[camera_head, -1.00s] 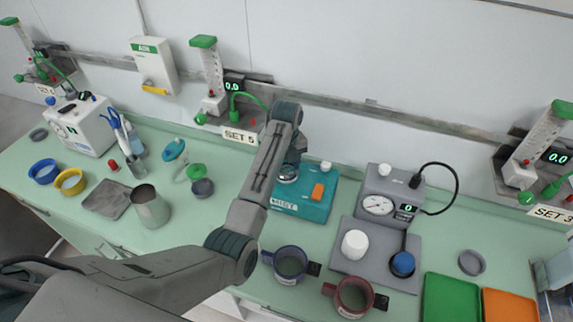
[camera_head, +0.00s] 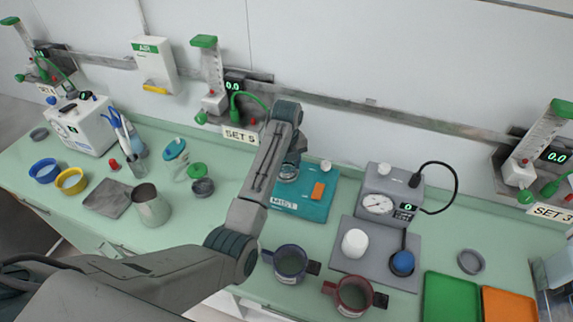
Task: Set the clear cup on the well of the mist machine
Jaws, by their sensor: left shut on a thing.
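The teal mist machine (camera_head: 312,208), marked MIST, lies on the counter near the middle, with an orange switch (camera_head: 318,191) on its top. My left gripper (camera_head: 290,165) is over the machine's left rear part, its fingers mostly hidden behind my own arm. It is shut on the clear cup (camera_head: 288,174), which shows just below it at the machine's well. I cannot tell whether the cup touches the well, since the arm hides much of that spot. My right gripper is not in view.
A grey gauge unit (camera_head: 385,195) stands right of the machine. A blue mug (camera_head: 290,263) and a dark red mug (camera_head: 353,296) stand in front. A metal pitcher (camera_head: 150,206) is to the left. Green (camera_head: 450,298) and orange (camera_head: 508,304) trays lie at the right.

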